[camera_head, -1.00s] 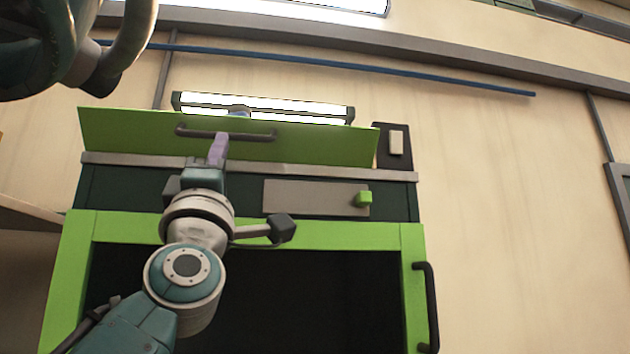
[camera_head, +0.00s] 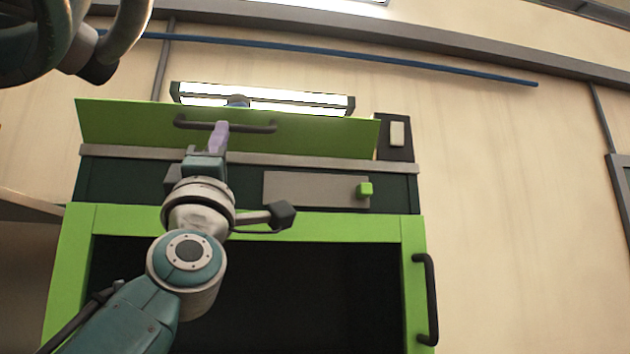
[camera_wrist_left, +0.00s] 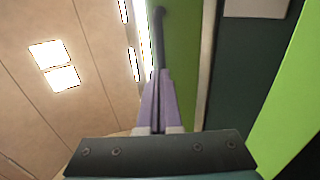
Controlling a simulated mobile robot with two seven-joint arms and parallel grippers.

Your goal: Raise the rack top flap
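The rack's top flap (camera_head: 330,136) is a light green panel above the dark green upper part of the rack. It stands tilted up, with a dark bar handle (camera_head: 256,128) across its face. My left gripper (camera_head: 220,127) reaches up from below, its purple fingers at the left half of the handle. In the left wrist view, the purple fingers (camera_wrist_left: 157,98) are close together, with the dark handle (camera_wrist_left: 158,38) running into the place between them; they appear shut on it. The fingers hide part of the handle. My right gripper is not in view.
The rack's green frame (camera_head: 250,228) surrounds a dark opening below, with a black side handle (camera_head: 430,298) at right. A grey plate (camera_head: 308,189) with a green knob (camera_head: 365,190) is under the flap. A lit lamp (camera_head: 300,101) is behind the flap.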

